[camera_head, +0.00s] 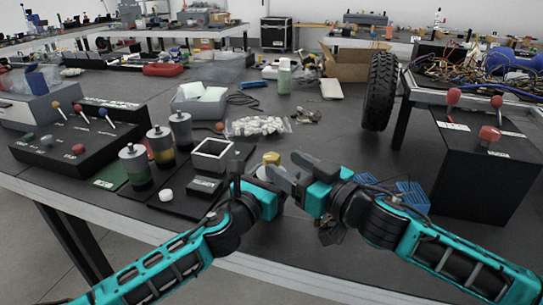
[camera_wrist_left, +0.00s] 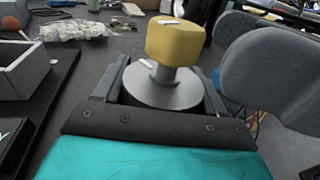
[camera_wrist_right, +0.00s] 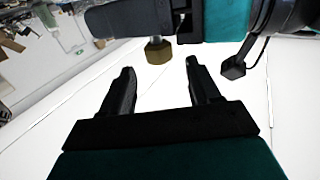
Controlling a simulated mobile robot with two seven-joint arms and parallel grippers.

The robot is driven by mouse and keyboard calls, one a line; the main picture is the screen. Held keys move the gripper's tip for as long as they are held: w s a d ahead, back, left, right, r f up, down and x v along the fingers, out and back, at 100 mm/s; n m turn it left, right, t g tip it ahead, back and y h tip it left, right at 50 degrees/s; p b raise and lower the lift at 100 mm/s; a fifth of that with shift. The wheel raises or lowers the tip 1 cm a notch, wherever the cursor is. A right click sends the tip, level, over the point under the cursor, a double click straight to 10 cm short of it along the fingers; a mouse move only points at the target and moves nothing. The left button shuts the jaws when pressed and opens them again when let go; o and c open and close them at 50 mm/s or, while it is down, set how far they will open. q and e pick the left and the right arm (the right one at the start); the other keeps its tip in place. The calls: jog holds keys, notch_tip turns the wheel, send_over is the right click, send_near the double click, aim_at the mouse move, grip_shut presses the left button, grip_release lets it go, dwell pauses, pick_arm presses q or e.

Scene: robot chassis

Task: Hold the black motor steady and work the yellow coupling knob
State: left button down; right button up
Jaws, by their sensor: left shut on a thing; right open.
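The yellow coupling knob (camera_head: 271,158) sits above my left gripper (camera_head: 260,178). In the left wrist view the knob (camera_wrist_left: 176,40) stands on a short shaft over the grey round top of the motor (camera_wrist_left: 160,92). My left gripper is shut on the motor, with a finger on either side of it. The motor's lower body is hidden. My right gripper (camera_head: 288,172) is open and empty, just right of the knob. In the right wrist view the knob (camera_wrist_right: 158,50) shows beyond the gap between the fingers, apart from both.
An open square frame (camera_head: 212,154) and a black block (camera_head: 205,186) lie left of my left gripper. Several grey-topped cylinders (camera_head: 135,165) stand farther left. A bag of white pieces (camera_head: 257,127) lies behind, and a black tyre (camera_head: 380,92) stands right.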

aim_at(275, 161)
jog(key=shift+x, duration=2.7)
jog(key=shift+c, duration=0.3)
jog(key=c, duration=0.9)
jog(key=shift+s+a+m+t+h, duration=0.1)
jog(key=shift+a+m+t+h, duration=0.1)
jog(key=shift+m+t+h, duration=1.05)
jog(key=shift+d+m+t+h, duration=0.15)
jog(key=shift+m+t+h, duration=0.5)
jog(key=shift+m+h, duration=0.9)
jog(key=shift+n+h, duration=0.4)
jog(key=o, duration=1)
jog(key=shift+d, duration=0.1)
jog(key=shift+c, duration=0.2)
jog(key=v, duration=1.1)
jog(key=shift+s, duration=0.4)
